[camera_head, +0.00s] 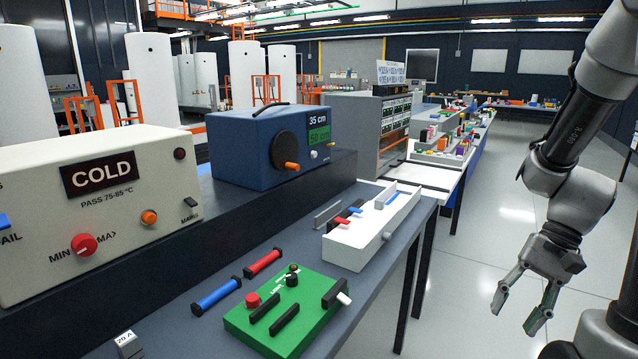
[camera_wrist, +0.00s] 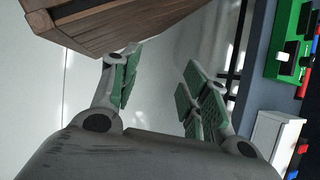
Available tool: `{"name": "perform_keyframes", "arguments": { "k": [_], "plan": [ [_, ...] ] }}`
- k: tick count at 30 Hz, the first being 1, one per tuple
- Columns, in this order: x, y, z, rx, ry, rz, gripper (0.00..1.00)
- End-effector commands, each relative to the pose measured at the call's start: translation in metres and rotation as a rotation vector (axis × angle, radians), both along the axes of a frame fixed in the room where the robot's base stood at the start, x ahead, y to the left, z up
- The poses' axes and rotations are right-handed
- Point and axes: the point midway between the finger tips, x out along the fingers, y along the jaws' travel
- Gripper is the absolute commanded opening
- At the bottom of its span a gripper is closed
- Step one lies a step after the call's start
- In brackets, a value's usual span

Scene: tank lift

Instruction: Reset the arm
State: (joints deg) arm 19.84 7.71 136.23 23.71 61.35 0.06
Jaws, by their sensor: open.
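My gripper (camera_head: 518,303) hangs at the right of the head view, at the end of my grey arm, over the open floor to the right of the bench (camera_head: 392,250). Its two fingers are spread and hold nothing. In the wrist view my gripper (camera_wrist: 155,95) shows green-padded fingers apart, with pale floor between them. Nothing touches the fingertips in the head view.
The bench carries a green control panel (camera_head: 270,325), a white fixture (camera_head: 375,235), a blue device (camera_head: 235,150) and a beige COLD box (camera_head: 60,215). A brown wooden-looking object (camera_wrist: 110,30) is close to the fingers in the wrist view. Floor (camera_head: 500,180) is clear beyond.

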Motion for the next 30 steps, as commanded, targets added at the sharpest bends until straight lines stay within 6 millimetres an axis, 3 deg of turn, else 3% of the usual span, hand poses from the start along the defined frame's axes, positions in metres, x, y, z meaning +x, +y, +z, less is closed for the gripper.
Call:
{"name": "perform_keyframes", "arguments": {
  "k": [10,18,24,30],
  "plan": [
    [-0.019,-0.032,0.083,-0.368,-0.359,0.375,0.46],
    [-0.033,-0.020,0.136,-0.495,-0.624,0.499,0.46],
    [-0.035,-0.009,0.156,-0.509,-0.733,0.528,0.46],
    [-0.034,-0.006,0.157,-0.504,-0.738,0.539,0.46]
  ]
}}
